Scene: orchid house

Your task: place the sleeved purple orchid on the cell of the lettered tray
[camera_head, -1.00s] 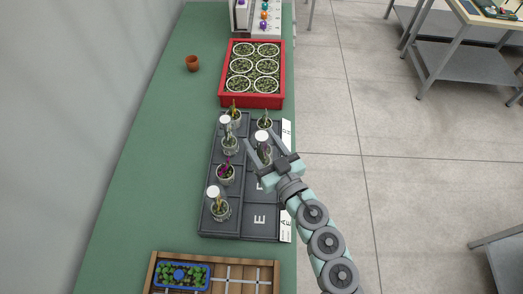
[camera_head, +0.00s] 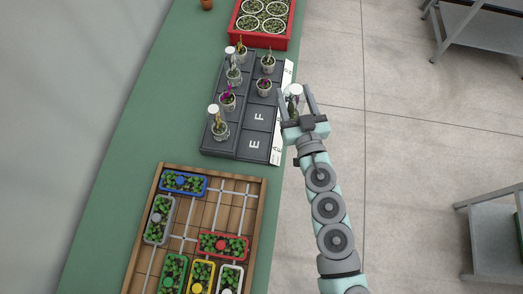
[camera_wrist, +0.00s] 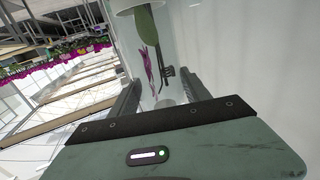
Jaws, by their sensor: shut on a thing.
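My gripper (camera_head: 296,92) is shut on a sleeved orchid (camera_head: 295,90) with a white round top, right of the lettered tray (camera_head: 247,145). In the wrist view, the sleeved orchid (camera_wrist: 150,65) stands between the two fingers, with a green leaf and a purple bloom inside a clear sleeve; its lower end is partly hidden by my gripper. The dark grey tray has two columns of cells and a white lettered strip along its right edge. Cells E (camera_head: 254,144) and F (camera_head: 259,118) are bare; several potted plants stand in other cells.
A potted plant with purple (camera_head: 264,87) stands in the cell behind F. A wooden tray (camera_head: 258,215) with coloured seedling boxes lies in front. A red crate (camera_head: 258,39) of pots stands behind, with a terracotta pot (camera_head: 207,4) at back left. Open floor lies to the right.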

